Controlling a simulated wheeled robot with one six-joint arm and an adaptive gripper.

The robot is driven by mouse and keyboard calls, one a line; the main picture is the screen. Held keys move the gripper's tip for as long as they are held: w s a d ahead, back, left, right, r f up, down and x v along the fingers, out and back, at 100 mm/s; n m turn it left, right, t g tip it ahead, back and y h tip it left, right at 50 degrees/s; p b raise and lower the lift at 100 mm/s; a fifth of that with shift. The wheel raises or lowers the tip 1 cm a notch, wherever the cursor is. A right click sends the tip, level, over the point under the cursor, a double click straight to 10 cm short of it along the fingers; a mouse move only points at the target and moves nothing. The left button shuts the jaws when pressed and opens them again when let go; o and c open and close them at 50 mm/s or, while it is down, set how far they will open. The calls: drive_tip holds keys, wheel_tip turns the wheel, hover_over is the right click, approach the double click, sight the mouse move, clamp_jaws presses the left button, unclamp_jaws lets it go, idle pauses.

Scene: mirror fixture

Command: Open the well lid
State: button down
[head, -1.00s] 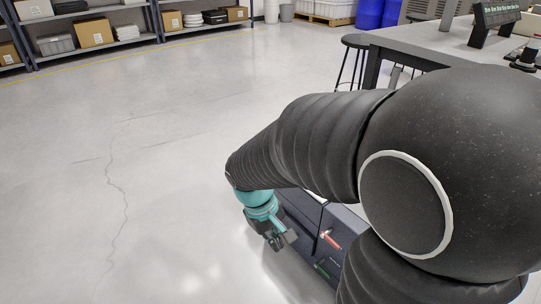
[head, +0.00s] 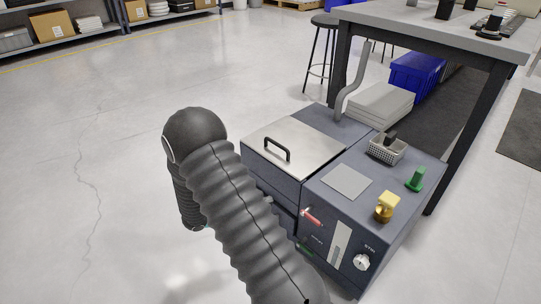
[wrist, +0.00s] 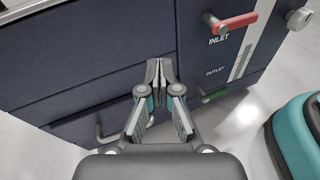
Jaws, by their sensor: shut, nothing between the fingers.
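In the head view the well lid (head: 312,142) is a flat silvery plate on top of the dark blue machine, lying flat, with a black arched handle (head: 277,149) near its front left edge. My gripper is hidden behind my dark arm in the head view. In the wrist view my gripper (wrist: 154,70) is shut and empty, its fingertips together in front of the machine's side (wrist: 85,50).
A red inlet lever (head: 311,217) and green outlet lever (wrist: 214,96) stick out of the machine's front. A bent grey pipe (head: 352,85) rises behind. Floor at left is clear.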

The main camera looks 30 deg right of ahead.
drive_tip(key=w+r+n+t+h, duration=0.2)
drive_tip(key=w+n+t, duration=0.1)
drive_tip(key=w, duration=0.3)
drive_tip(key=n+t+h, duration=0.2)
drive_tip(key=t, duration=0.1)
approach(271, 157)
wheel_tip(271, 157, up, 2)
drive_tip(key=shift+y, duration=0.3)
drive_tip(key=x, duration=0.9)
drive_tip(key=shift+w+d+r, duration=0.1)
drive_tip(key=shift+d+r, duration=0.15)
drive_tip(key=shift+d, duration=0.05)
drive_tip(key=shift+r, duration=0.1)
